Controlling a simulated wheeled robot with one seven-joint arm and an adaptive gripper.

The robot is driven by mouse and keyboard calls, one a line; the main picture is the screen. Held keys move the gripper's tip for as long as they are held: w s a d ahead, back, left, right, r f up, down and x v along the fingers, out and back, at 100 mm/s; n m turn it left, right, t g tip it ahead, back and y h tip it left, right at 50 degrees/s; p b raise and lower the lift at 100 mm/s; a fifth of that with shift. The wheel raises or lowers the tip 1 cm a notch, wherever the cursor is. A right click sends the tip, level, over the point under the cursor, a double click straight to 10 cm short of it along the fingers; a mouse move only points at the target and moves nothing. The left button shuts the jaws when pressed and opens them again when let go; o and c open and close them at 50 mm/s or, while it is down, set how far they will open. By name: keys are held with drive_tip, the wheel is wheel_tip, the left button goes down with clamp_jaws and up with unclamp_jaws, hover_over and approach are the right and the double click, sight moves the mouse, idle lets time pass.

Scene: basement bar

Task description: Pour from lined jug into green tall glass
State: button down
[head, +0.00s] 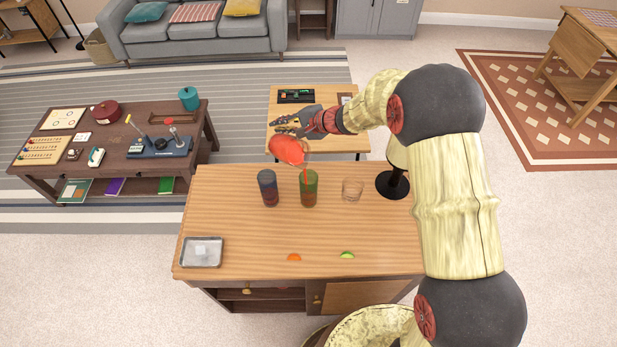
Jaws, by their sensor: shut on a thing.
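My gripper (290,124) is shut on the lined jug (287,150) and holds it above the back edge of the wooden counter. The jug is tilted, its mouth toward the lower right, and has red liquid in it. A thin red stream runs from its mouth down into the green tall glass (310,190). That glass stands upright on the counter, with reddish liquid showing inside. The jug's lines are too small to make out, and the fingers' contact with it is partly hidden.
A dark blue-grey tall glass (268,188) stands left of the green one, and a short clear glass (352,189) stands right. A black-based lamp (393,185) is partly behind my arm. A metal tray (187,252), orange slice (294,257) and lime slice (347,255) lie nearer the front.

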drive_tip(key=shift+s+r+b, duration=0.1)
drive_tip(key=shift+r+b, duration=0.25)
idle(0.5)
